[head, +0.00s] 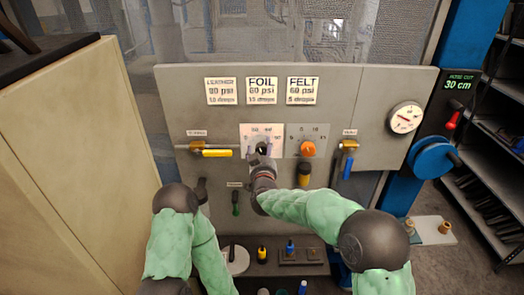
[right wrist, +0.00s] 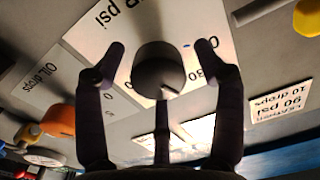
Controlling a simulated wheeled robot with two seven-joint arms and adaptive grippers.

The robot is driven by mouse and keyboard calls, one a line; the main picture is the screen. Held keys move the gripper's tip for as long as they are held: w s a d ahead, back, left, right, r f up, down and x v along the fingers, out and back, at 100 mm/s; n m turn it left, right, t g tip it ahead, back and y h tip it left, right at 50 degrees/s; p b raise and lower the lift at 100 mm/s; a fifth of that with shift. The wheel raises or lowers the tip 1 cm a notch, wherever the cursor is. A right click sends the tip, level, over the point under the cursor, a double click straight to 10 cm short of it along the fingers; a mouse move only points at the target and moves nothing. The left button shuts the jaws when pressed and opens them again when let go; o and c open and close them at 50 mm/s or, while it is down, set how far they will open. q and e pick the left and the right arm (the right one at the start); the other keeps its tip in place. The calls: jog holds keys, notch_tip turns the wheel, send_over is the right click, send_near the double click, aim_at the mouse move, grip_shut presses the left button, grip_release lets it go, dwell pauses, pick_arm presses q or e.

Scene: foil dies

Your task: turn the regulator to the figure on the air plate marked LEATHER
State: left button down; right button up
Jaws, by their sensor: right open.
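The LEATHER air plate (head: 221,91) is at the upper left of the grey panel and reads 90 psi, 10 drops; it shows upside down in the right wrist view (right wrist: 281,102). The regulator is a dark round knob (right wrist: 158,70) on a white plate marked AIR psi (right wrist: 105,22). A pale line on the knob points to the lower right in the right wrist view; the fingers hide part of the scale. My right gripper (head: 260,155) is open, with one finger on each side of the knob. My left gripper (head: 201,187) is low at the panel's left, its fingers unclear.
FOIL (head: 262,90) and FELT (head: 303,90) plates sit beside the LEATHER one. An orange knob (head: 308,148) on the oil plate is close to the right of the regulator. A yellow-handled valve (head: 212,152) is left, a blue-handled one (head: 348,160) right, and a gauge (head: 405,118) further right.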

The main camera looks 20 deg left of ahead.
jog(key=c, duration=1.1)
jog(key=shift+r, duration=0.1)
jog(key=shift+c, duration=0.2)
